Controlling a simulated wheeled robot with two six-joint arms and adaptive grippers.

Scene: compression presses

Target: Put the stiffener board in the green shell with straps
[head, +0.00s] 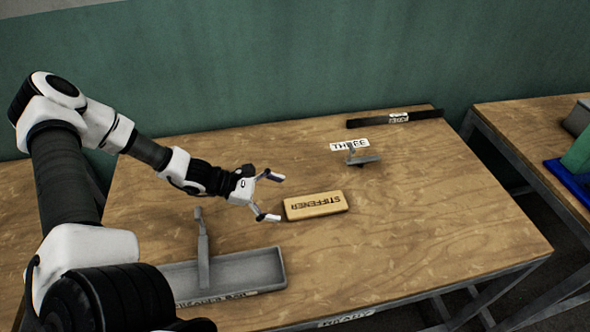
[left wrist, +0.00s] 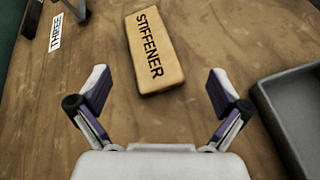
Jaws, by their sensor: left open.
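The stiffener board (head: 316,205) is a tan block marked "STIFFENER", lying flat on the wooden table. It also shows in the left wrist view (left wrist: 153,50), ahead of the fingertips and between their lines. My left gripper (head: 271,197) is open and empty, just left of the board and apart from it; its two fingers show in the left wrist view (left wrist: 158,90). No green shell with straps can be made out for certain; a green piece (head: 577,155) is cut off at the right edge on another table. My right gripper is not in view.
A grey tray (head: 268,270) with an upright handle-like part stands at the table's front left. A small grey stand (head: 362,159) sits by a "THREE" label (head: 350,145). A dark bar (head: 395,118) lies at the back edge. A gap separates the right table, which holds a blue tray (head: 568,180).

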